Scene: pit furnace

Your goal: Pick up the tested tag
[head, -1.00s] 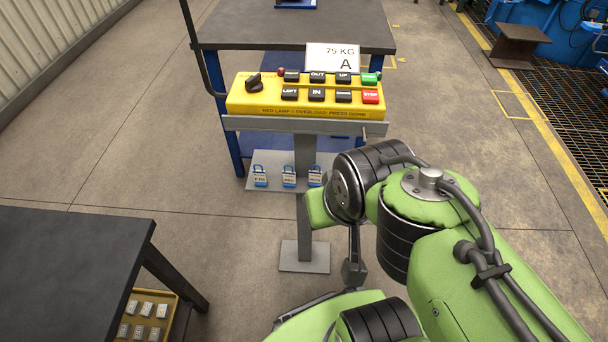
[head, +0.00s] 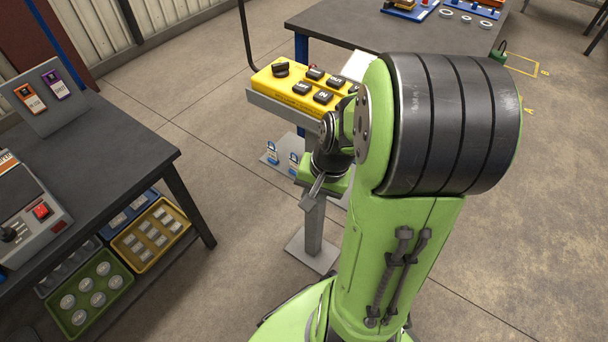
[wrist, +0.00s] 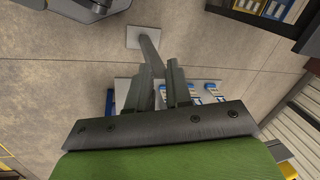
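Two tags stand on a sloped grey holder (head: 62,112) on the dark table at the left of the head view. One is an orange tag (head: 31,99), the other a purple tag (head: 55,84). Their lettering is too small to read surely, so I cannot tell which is the tested tag. My gripper (head: 312,192) points down near the yellow control panel's post, well to the right of the tags. In the wrist view my gripper (wrist: 161,70) shows two fingers apart with nothing between them. The tags are not in the wrist view.
The yellow control panel (head: 300,90) stands on a grey post, with blue padlocks (head: 272,152) on a low plate. The left table (head: 130,150) also bears a grey tester box (head: 30,215); yellow and green trays sit below. Open floor lies between table and post.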

